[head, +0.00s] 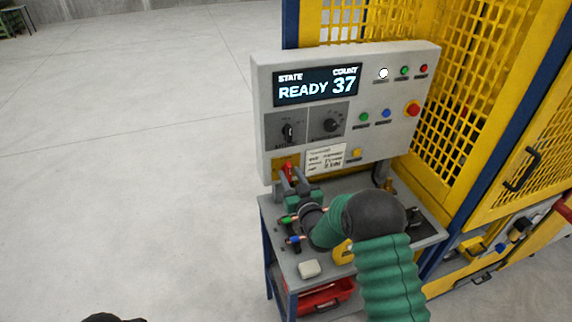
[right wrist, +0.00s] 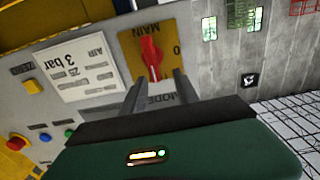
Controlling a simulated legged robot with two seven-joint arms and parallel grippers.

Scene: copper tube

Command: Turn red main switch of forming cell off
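The red main switch (head: 288,170) sits on a yellow plate at the lower left of the grey control panel (head: 260,125). In the right wrist view, which is upside down, the red switch (right wrist: 152,58) stands roughly vertical in the picture, with "MAIN" above it and "0" to its right. My right gripper (head: 292,178) is in front of the switch. In the right wrist view the two fingers of my right gripper (right wrist: 157,80) are apart, one on each side of the switch's near end; contact cannot be told.
The panel display (head: 317,85) reads READY, count 37. A black mode selector (head: 288,132) is just above the switch. A red emergency button (head: 412,109) is at the right. Below is a bench with small parts and a red bin (head: 325,297). A yellow mesh guard (head: 480,80) stands behind.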

